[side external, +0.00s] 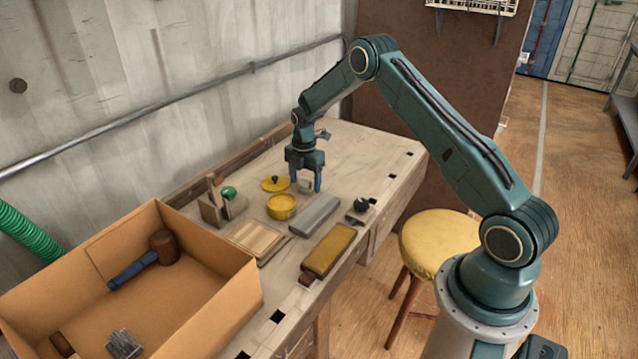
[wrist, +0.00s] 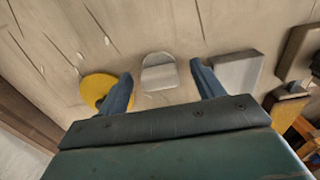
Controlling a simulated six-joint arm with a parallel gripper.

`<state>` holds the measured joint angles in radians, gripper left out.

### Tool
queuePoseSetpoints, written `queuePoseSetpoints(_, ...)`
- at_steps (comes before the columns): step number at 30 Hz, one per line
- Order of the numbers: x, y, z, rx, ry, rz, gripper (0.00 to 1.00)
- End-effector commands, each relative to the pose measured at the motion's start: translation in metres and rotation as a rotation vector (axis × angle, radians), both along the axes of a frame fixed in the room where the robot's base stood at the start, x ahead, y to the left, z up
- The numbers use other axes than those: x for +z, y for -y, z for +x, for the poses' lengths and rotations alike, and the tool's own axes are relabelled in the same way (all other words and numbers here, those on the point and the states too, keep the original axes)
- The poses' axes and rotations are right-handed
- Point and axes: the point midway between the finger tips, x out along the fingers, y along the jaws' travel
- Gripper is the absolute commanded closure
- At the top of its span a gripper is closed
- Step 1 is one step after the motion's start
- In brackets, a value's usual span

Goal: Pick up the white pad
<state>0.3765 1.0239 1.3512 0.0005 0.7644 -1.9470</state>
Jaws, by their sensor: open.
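The white pad (side external: 305,186) is a small pale piece with a rounded end, on the workbench below my gripper (side external: 305,178). In the wrist view the pad (wrist: 159,73) lies flat on the wood, between and slightly beyond the two blue fingertips. My gripper (wrist: 162,82) is open and points down, with nothing held. Clear gaps show on both sides of the pad in the wrist view. In the side view the fingers partly cover the pad, and I cannot tell their exact height above the bench.
A yellow lid (side external: 275,184) and yellow tin (side external: 281,207) stand left of the pad. A grey block (side external: 315,216) lies in front; it shows close by the right finger in the wrist view (wrist: 240,70). A cardboard box (side external: 215,315) stands front left. The bench's far end is clear.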

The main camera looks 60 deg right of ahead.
Motion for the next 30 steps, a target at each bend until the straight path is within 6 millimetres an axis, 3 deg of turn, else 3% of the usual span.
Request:
queuePoseSetpoints(14,-0.0009,0.0002,0.0001,0.0,0.001,0.0,0.33)
queuePoseSetpoints(15,-0.0008,0.0002,0.0001,0.0,0.001,0.0,0.35)
queuePoseSetpoints(22,-0.0008,0.0002,0.0001,0.0,0.001,0.0,0.8)
queuePoseSetpoints(30,-0.0007,0.0002,0.0001,0.0,0.001,0.0,0.85)
